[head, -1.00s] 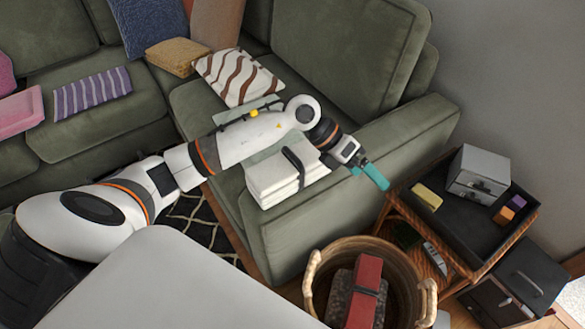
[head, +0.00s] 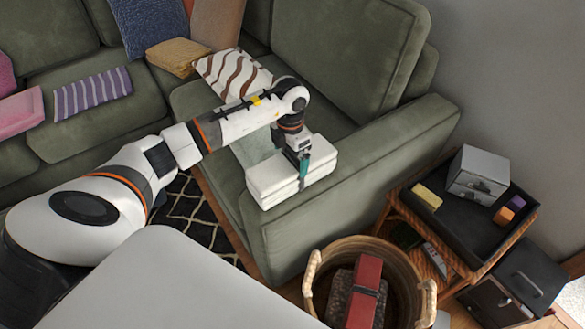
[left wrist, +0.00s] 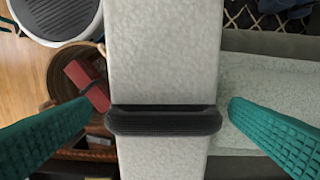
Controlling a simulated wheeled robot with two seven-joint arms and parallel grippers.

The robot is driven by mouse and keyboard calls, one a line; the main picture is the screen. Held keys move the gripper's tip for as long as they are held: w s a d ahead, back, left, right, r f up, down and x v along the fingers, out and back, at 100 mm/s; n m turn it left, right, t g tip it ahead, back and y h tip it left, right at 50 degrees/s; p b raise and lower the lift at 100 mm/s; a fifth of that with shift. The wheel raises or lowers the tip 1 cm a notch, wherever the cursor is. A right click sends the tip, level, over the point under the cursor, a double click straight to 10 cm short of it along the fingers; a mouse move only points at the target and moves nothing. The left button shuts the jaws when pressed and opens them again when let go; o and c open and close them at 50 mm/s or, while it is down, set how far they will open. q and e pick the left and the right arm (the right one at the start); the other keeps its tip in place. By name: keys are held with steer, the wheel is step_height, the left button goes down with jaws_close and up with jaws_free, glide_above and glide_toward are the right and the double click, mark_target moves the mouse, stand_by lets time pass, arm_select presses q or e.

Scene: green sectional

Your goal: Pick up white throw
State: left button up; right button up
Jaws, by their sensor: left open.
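My right gripper is not in view.
A wicker basket (head: 315,275) holding a red item (head: 366,285) stands in front. A side table with a black tray (head: 455,225) is at the right. A striped brown-and-white pillow (head: 225,75) lies behind my arm.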

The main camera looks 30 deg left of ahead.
mark_target(293, 163)
arm_select(q)
steer(key=f, duration=0.2)
steer(key=w+f, duration=0.1)
steer(key=shift+f, duration=1)
steer(key=c, duration=1)
